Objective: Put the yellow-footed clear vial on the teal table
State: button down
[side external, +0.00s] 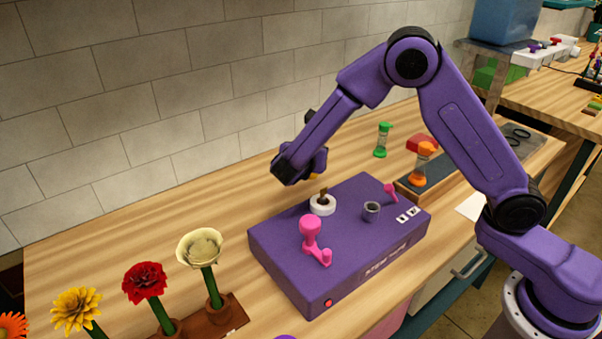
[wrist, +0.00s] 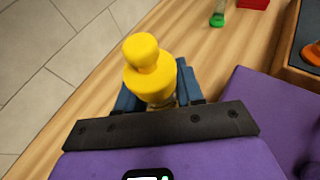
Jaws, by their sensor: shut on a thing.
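My gripper (side external: 312,160) is above the wooden bench, behind the purple box, and partly hidden by my own arm. In the wrist view, its blue fingers (wrist: 160,92) are shut on the yellow-footed clear vial (wrist: 148,68). The vial's yellow end faces the camera; its clear body is mostly hidden between the fingers. In the side view only a small bit of yellow shows at the gripper. A teal surface (side external: 568,3) shows at the top right edge; I cannot tell if it is the teal table.
The purple box (side external: 280,250) with pink fittings stands below my gripper. A green-ended vial (side external: 383,140) stands on the bench behind it. Flowers (side external: 145,283) stand at front left.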

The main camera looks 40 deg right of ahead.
jog(key=w+f, duration=0.2)
jog(key=f, duration=0.1)
jog(key=w+f, duration=0.1)
jog(key=w, duration=0.1)
jog(key=shift+a+f, duration=0.35)
jog(key=shift+f, duration=0.05)
jog(key=shift+w+f, duration=0.1)
jog(key=shift+f, duration=1.6)
jog(key=shift+f, duration=0.2)
jog(key=c, duration=0.7)
grip_release()
jog(key=shift+r, duration=0.1)
